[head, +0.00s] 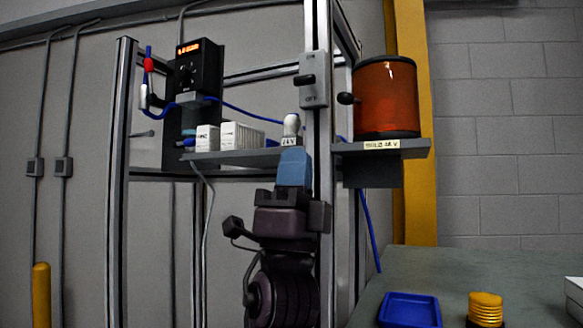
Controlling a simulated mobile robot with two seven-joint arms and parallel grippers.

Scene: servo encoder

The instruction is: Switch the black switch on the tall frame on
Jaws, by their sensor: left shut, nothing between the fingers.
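The black switch (303,80) is a short dark lever on a grey box (316,88) fixed to a front upright of the tall frame (323,130). Small lettering above and below the lever is hard to read; the lower word looks like OFF. The lever sticks out to the left at about mid-height, and I cannot tell its setting. My left gripper (294,154) points up with its blue fingers shut and empty. In the picture it is below the switch box and apart from it. My right gripper is not in view.
A shelf (228,157) holds white blocks; a pale bulb-shaped thing (291,124) stands above a 24 V label. An amber drum (387,97) with a dark knob is right of the switch. A display unit (200,68) is left. A table (455,262) holds a blue tray (410,298).

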